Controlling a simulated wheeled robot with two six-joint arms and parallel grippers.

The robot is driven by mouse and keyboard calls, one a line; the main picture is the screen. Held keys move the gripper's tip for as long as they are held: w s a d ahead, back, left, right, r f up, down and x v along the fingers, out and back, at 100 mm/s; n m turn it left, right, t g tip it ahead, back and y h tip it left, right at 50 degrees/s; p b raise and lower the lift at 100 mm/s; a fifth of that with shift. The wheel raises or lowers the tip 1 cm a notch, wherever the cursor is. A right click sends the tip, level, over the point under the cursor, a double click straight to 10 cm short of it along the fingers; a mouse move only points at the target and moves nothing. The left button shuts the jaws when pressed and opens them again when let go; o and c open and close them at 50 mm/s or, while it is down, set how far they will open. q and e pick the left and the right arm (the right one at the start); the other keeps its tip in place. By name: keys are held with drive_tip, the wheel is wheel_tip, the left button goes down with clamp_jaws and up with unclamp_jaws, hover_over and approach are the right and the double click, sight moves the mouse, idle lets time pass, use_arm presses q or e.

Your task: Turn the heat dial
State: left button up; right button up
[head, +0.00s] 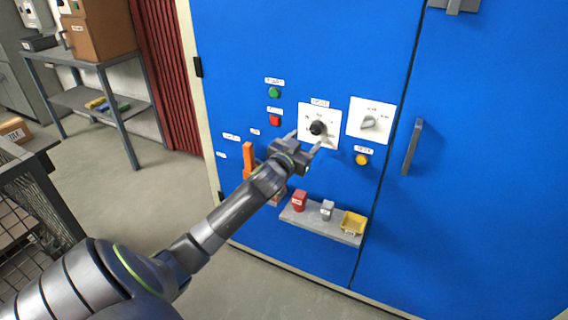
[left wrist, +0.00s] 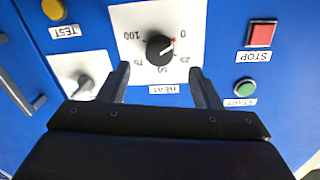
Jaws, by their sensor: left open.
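The heat dial (head: 318,128) is a black round knob on a white plate on the blue cabinet front. In the left wrist view the knob (left wrist: 159,47) shows upside down with the scale 0, 25, 50, 75, 100 and a HEAT label (left wrist: 164,89). Its pointer mark is near the 0. My left gripper (head: 308,140) is open in front of the dial. In the left wrist view its two fingertips (left wrist: 160,70) stand either side of the knob, apart from it as far as I can tell. My right gripper is in neither view.
A grey rotary switch (head: 368,122) is right of the dial. A green START button (head: 274,93), a red STOP button (head: 274,120) and a yellow TEST button (head: 361,159) are nearby. A grey shelf (head: 322,226) with small items and an orange handle (head: 248,160) are below.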

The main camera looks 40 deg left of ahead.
use_arm(q)
drive_tip(key=s+d, duration=0.2)
drive_tip(key=s, duration=0.9)
drive_tip(key=shift+s, duration=0.15)
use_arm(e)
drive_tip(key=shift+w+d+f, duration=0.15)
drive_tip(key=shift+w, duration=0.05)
use_arm(q)
drive_tip(key=shift+f, duration=0.1)
